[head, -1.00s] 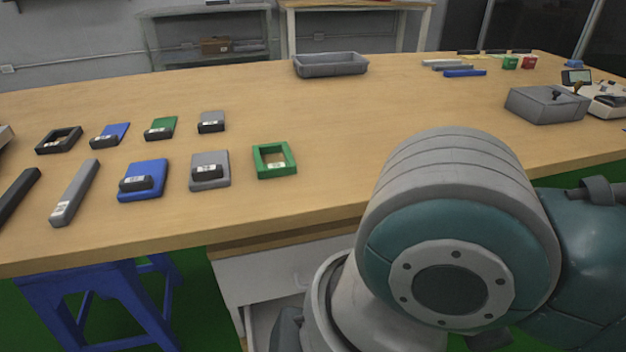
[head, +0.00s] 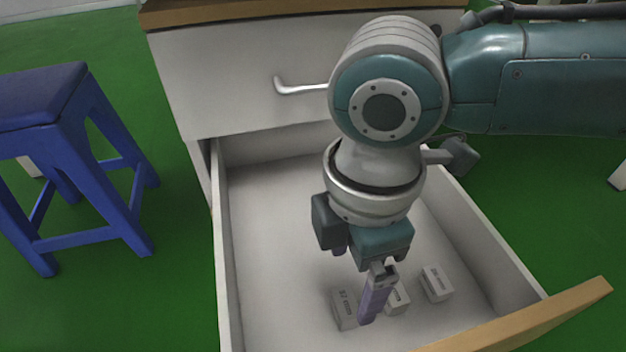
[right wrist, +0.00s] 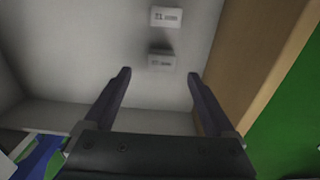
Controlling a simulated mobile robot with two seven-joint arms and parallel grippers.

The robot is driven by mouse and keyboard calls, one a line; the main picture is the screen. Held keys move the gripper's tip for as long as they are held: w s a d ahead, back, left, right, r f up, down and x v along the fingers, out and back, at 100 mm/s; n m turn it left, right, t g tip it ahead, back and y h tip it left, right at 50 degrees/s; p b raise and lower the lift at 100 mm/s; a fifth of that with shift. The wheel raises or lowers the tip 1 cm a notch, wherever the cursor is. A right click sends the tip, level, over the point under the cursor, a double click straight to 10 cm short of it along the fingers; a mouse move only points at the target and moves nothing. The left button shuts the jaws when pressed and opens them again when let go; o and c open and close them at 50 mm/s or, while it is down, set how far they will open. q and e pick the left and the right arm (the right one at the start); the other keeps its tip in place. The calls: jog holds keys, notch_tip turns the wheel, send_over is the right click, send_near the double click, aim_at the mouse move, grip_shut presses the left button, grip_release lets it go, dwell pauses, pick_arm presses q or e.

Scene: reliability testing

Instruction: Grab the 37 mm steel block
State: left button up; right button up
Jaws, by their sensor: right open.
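Several small light grey blocks with printed labels lie in the open drawer. In the head view, one block (head: 343,309) is left of my right gripper (head: 370,316), another (head: 398,299) is partly hidden behind its finger, and a third (head: 436,283) is to the right. I cannot tell from the labels which is the 37 mm one. The right wrist view shows my right gripper (right wrist: 159,74) open and empty, with one block (right wrist: 161,62) between the fingertips in the picture and another block (right wrist: 166,16) farther on. My left gripper is not in view.
The white drawer (head: 270,230) has side walls around my right gripper and a wooden front (head: 540,325). A closed drawer with a metal handle (head: 300,87) is above it. A blue stool (head: 75,125) stands at the left on the green floor.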

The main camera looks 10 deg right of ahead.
aim_at(346, 302)
notch_tip(346, 302, down, 3)
jog(key=shift+r+b, duration=0.1)
jog(key=shift+b, duration=0.55)
jog(key=f+b, duration=0.4)
jog(key=f, duration=0.1)
jog(key=shift+s+a+b, duration=0.1)
jog(key=shift+s+b, duration=0.1)
jog(key=shift+b, duration=0.15)
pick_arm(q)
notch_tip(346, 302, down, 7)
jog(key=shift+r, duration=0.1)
pick_arm(e)
jog(key=shift+r, duration=0.1)
jog(key=shift+c, duration=1.4)
jog(key=c, duration=0.9)
grip_shut()
